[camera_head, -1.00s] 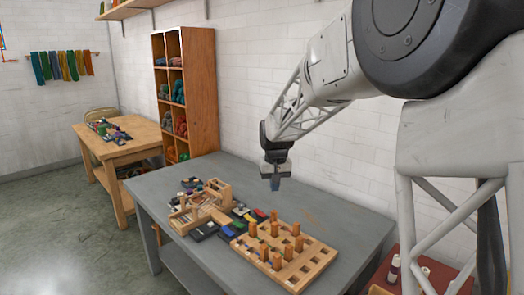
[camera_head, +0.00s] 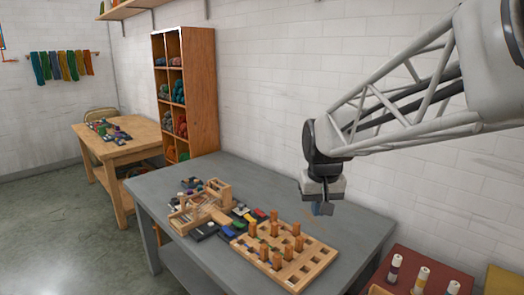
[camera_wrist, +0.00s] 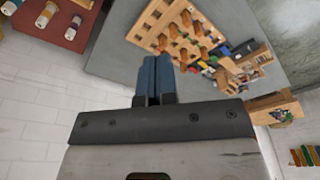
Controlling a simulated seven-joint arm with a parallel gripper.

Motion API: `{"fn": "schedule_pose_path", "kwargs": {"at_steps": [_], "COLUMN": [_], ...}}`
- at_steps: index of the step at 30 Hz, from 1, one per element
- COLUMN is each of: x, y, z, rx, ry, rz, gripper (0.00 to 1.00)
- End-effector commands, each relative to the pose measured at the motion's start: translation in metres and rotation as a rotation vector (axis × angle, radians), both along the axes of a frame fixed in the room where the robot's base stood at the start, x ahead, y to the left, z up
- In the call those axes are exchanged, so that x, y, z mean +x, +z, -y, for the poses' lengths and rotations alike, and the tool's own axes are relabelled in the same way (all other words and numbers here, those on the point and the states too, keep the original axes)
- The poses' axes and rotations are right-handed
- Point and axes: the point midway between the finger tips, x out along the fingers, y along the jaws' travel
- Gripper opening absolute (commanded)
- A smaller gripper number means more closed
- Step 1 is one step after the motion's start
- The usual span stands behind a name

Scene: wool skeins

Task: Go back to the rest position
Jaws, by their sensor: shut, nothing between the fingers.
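My gripper (camera_head: 322,209) hangs above the right back part of the grey table (camera_head: 342,222), pointing down. Its blue fingers are shut with nothing between them, as the wrist view (camera_wrist: 154,78) also shows. In the head view it is right of and above the wooden peg board (camera_head: 298,270), apart from it. Several orange-brown pegs stand in the board, and other holes are empty. The board also shows in the wrist view (camera_wrist: 152,22), beyond the fingers.
A wooden frame device (camera_head: 205,205) and small dark, blue, green and red items lie left of the board. A red surface (camera_head: 440,275) with several bottles or spools stands at the right. A wooden shelf (camera_head: 200,90) with yarn and a wooden table (camera_head: 115,150) are farther back.

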Motion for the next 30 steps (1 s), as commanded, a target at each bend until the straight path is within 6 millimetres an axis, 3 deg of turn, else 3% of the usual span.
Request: {"fn": "schedule_pose_path", "kwargs": {"at_steps": [9, 21, 30], "x": [-0.078, -0.171, -0.227], "y": [-0.001, -0.02, -0.041], "z": [0.021, 0.04, 0.049], "rx": [0.0, 0.001, -0.001], "ry": [-0.029, -0.063, -0.085], "rz": [0.025, 0.053, 0.07], "gripper": [0.0, 0.0, 0.0]}}
